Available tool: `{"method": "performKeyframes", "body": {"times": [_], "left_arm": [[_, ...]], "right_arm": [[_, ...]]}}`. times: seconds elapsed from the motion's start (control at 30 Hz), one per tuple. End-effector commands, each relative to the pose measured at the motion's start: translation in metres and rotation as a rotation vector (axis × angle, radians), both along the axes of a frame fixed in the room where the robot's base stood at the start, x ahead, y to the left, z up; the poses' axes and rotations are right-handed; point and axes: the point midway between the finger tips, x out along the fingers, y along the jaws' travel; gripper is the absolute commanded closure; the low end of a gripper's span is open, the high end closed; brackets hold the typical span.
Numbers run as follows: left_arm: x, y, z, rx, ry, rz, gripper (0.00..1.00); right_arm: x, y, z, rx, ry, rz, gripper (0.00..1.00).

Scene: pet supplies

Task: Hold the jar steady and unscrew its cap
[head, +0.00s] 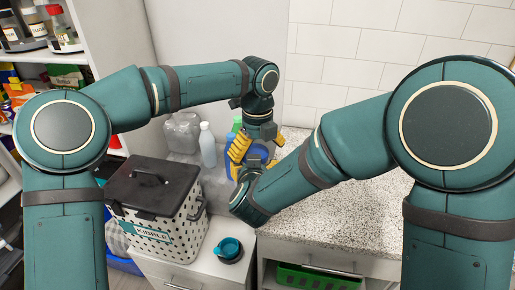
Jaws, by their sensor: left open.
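A round blue thing (257,153), which looks like the jar's cap, shows on the counter behind my right wrist. The jar's body is mostly hidden by the arms. My left gripper (257,146) reaches down over it with yellow fingers spread open to either side. I cannot tell whether the fingers touch it. My right arm crosses in front from the right, and its wrist is just in front of the blue thing. The right gripper is mostly hidden behind that wrist, so its jaws cannot be made out.
A dotted kibble bin (155,238) with a dark lid stands at the left. Bottles (207,145) stand at the back. The speckled counter (330,222) at right is clear. A green basket (315,279) is below.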

Motion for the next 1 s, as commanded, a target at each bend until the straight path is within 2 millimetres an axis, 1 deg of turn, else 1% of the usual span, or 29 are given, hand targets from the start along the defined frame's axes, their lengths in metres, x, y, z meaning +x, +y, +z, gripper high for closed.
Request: {"method": "performKeyframes", "body": {"times": [0.03, 0.07, 0.1, 0.17, 0.2, 0.23, 0.3, 0.33, 0.37, 0.4, 0.63, 0.73, 1.0], "left_arm": [[0.000, 0.000, 0.000, 0.000, 0.000, 0.000, 0.11], [0.000, 0.000, 0.000, 0.000, 0.000, 0.000, 0.22], [0.000, 0.000, 0.000, 0.000, 0.000, 0.000, 0.36], [0.000, 0.000, 0.000, 0.000, 0.000, 0.000, 0.57], [0.000, 0.000, 0.000, 0.000, 0.000, 0.000, 0.71], [0.000, 0.000, 0.000, -0.001, -0.001, -0.001, 0.76], [0.000, -0.001, 0.000, -0.002, 0.000, -0.001, 0.76], [0.000, -0.001, 0.000, -0.002, 0.000, -0.001, 0.20], [0.000, -0.001, 0.000, -0.003, -0.001, -0.001, 0.09], [0.000, -0.001, 0.000, -0.002, 0.000, -0.001, 0.04], [0.000, 0.000, 0.000, -0.001, 0.000, 0.000, 0.04], [0.000, 0.000, 0.004, -0.001, -0.001, 0.000, 0.04], [0.001, -0.001, 0.036, 0.000, -0.001, 0.000, 0.04]], "right_arm": [[0.000, 0.000, 0.001, 0.001, -0.003, 0.000, 1.00], [0.000, 0.000, 0.001, 0.001, -0.003, 0.000, 1.00], [0.000, 0.000, 0.001, 0.001, -0.003, 0.000, 1.00], [0.000, 0.001, 0.001, 0.000, -0.003, 0.001, 1.00], [0.000, 0.001, 0.001, 0.001, -0.003, 0.002, 1.00], [0.000, 0.001, 0.001, 0.001, -0.003, 0.003, 1.00], [0.000, 0.002, 0.002, 0.001, -0.003, 0.005, 1.00], [0.000, 0.002, 0.002, 0.001, -0.003, 0.005, 1.00], [0.000, 0.002, 0.002, 0.001, -0.004, 0.005, 1.00], [0.000, 0.002, 0.002, 0.001, -0.004, 0.005, 1.00], [0.000, 0.001, 0.001, 0.001, -0.003, 0.002, 1.00], [0.000, 0.001, 0.001, 0.000, -0.003, 0.001, 1.00], [0.000, 0.000, 0.001, 0.001, -0.003, 0.000, 1.00]]}}
